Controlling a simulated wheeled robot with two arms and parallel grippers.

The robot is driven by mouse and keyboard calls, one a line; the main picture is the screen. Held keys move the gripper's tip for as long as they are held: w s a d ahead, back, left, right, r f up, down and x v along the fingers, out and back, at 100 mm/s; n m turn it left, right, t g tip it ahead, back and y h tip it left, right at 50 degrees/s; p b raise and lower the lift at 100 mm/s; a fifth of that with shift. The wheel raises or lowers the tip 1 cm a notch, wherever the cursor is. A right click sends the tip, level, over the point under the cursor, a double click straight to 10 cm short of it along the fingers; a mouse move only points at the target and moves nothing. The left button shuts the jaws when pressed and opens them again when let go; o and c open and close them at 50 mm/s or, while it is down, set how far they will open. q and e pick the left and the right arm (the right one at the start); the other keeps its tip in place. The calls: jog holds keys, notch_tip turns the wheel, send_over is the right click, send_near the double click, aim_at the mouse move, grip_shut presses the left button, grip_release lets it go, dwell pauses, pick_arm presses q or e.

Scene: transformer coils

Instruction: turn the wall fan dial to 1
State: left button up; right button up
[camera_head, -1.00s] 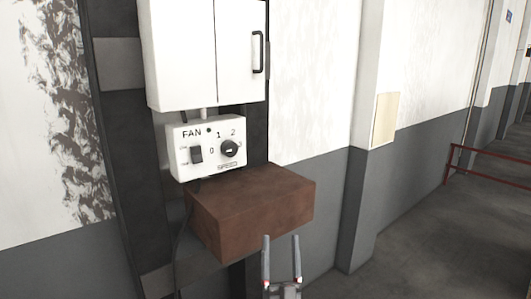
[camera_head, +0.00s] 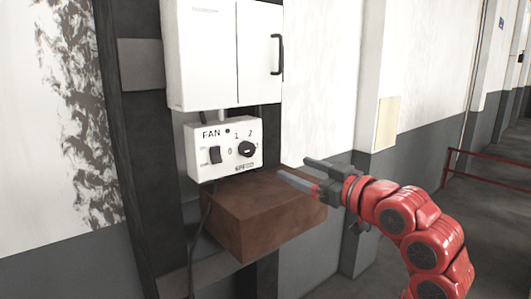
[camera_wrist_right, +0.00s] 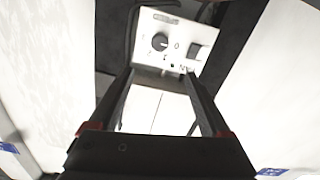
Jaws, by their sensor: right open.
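The white fan box (camera_head: 223,165) is on the wall, with a round black dial (camera_head: 247,149) on its right side. The marks 0, 1 and 2 stand around the dial; its exact setting is too small to read. My right gripper (camera_head: 292,167) is open and empty, right of the dial and apart from it, fingers pointing left toward the box. In the right wrist view the box looks upside down, and the dial (camera_wrist_right: 160,41) lies beyond the open fingertips (camera_wrist_right: 158,75). My left gripper is not in view.
A black rocker switch (camera_head: 215,155) sits left of the dial. A white cabinet (camera_head: 205,60) hangs above the box. A brown block (camera_head: 262,205) juts out just below it, close under my right gripper. A dark cable hangs at the left.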

aim_at(250, 150)
jog(key=p+x, duration=0.5)
jog(key=x, duration=1.1)
jog(key=shift+w+a+p, duration=0.1)
jog(key=shift+p, duration=0.2)
jog(key=shift+w+a+f, duration=0.1)
jog(key=shift+w+a, duration=0.2)
jog(key=shift+w, duration=0.2)
grip_shut()
